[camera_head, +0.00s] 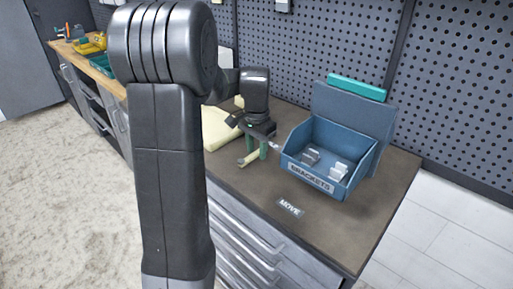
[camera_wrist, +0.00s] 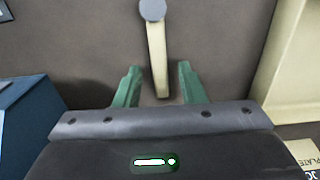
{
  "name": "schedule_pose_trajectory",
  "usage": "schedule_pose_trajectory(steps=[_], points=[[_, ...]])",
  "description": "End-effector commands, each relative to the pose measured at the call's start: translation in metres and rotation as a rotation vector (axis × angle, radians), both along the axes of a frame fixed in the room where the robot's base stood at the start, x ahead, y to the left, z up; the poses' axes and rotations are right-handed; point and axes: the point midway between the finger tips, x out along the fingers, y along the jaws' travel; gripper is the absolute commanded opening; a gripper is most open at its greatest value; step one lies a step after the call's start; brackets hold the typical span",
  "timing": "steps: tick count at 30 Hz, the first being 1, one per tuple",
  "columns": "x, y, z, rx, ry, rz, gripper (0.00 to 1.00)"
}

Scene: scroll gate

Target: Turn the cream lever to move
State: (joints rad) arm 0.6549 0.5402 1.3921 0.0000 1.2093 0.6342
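The cream lever (camera_wrist: 157,62) extends from a round grey pivot (camera_wrist: 152,9) in the wrist view. Its free end lies between the two green fingers of my gripper (camera_wrist: 158,88), with a gap on each side. The fingers are open and do not appear to touch it. In the head view my gripper (camera_head: 256,149) is over the worktop, and a part of the lever (camera_head: 247,159) shows beside the fingers. A dark label reading MOVE (camera_head: 290,207) lies on the worktop nearer the front.
A blue bin labelled BRACKETS (camera_head: 313,177) stands right of my gripper with metal brackets inside. It also shows at left in the wrist view (camera_wrist: 28,118). A cream box (camera_head: 217,127) stands on the other side.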

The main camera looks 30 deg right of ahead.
Motion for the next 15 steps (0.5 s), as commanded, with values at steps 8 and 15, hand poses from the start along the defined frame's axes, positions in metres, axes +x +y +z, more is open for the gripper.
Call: schedule_pose_trajectory(steps=[8,15], points=[[0.0000,0.0000,0.0003,0.000,0.000,0.000,0.00],[-0.0003,-0.0001,0.0006,0.000,0.000,-0.004,0.00]])
